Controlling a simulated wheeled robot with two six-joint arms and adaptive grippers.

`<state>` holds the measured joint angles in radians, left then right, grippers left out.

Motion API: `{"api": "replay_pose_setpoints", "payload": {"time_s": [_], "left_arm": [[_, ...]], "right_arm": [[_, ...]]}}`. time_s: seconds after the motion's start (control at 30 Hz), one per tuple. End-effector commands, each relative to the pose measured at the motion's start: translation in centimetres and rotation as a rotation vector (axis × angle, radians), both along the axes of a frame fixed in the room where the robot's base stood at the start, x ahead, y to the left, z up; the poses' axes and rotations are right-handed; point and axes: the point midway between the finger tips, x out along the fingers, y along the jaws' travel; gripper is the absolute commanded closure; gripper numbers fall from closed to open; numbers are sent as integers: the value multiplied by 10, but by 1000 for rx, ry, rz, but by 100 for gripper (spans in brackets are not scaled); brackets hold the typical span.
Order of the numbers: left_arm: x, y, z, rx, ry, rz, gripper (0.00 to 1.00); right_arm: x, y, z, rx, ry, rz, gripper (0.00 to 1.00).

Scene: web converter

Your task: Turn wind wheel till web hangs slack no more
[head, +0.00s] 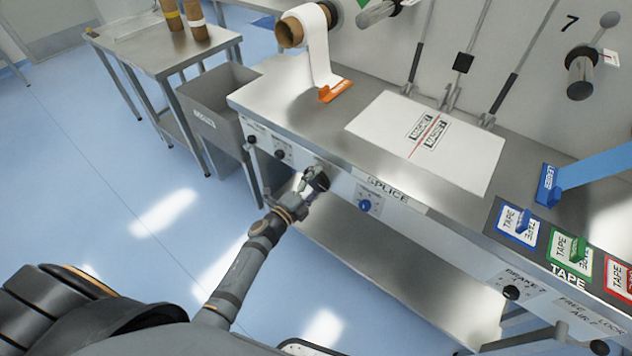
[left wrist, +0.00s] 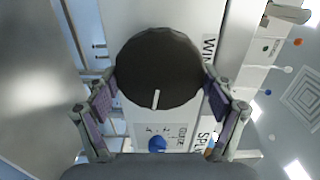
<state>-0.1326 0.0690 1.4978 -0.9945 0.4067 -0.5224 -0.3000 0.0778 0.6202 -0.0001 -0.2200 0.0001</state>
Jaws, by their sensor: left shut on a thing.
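The wind wheel is a round black knob (left wrist: 158,68) with a white pointer mark near its lower rim in the left wrist view. It shows small and partly covered on the bench front in the head view (head: 320,181). My left gripper (head: 308,186) is shut on it, with purple finger pads (left wrist: 160,98) at its left and right sides. A white web (head: 319,52) runs from a roll (head: 290,33) down to an orange clamp (head: 335,91) on the bench. A blue web (head: 598,172) reaches a blue LEADER clamp (head: 547,188). My right gripper is out of view.
The steel bench (head: 290,90) carries a white magnet board (head: 398,118) and tape pieces at the right. Below the SPLICE label is a blue knob (head: 365,206). A grey bin (head: 212,108) and side table (head: 150,50) stand left. The floor at left is clear.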

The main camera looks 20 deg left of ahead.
Motion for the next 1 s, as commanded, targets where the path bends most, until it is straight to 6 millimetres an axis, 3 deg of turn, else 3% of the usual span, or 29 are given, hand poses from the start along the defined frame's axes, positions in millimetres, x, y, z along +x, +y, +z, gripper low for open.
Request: {"api": "replay_pose_setpoints", "payload": {"time_s": [0.2, 0.23, 0.33, 0.73, 0.87, 1.0], "left_arm": [[-1, 0, -1, 0, 3, 0, 48], [-1, 0, -1, 0, 3, 0, 13], [-1, 0, -1, 0, 2, 0, 0], [-4, 1, -1, 0, 2, 0, 0], [-24, 8, -2, 2, 5, -1, 0], [-57, 20, -3, 1, 6, -2, 0]], "right_arm": [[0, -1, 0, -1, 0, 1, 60], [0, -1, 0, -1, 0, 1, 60], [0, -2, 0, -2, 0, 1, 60], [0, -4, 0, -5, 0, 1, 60], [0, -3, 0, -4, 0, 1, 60], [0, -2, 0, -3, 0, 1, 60]]}}
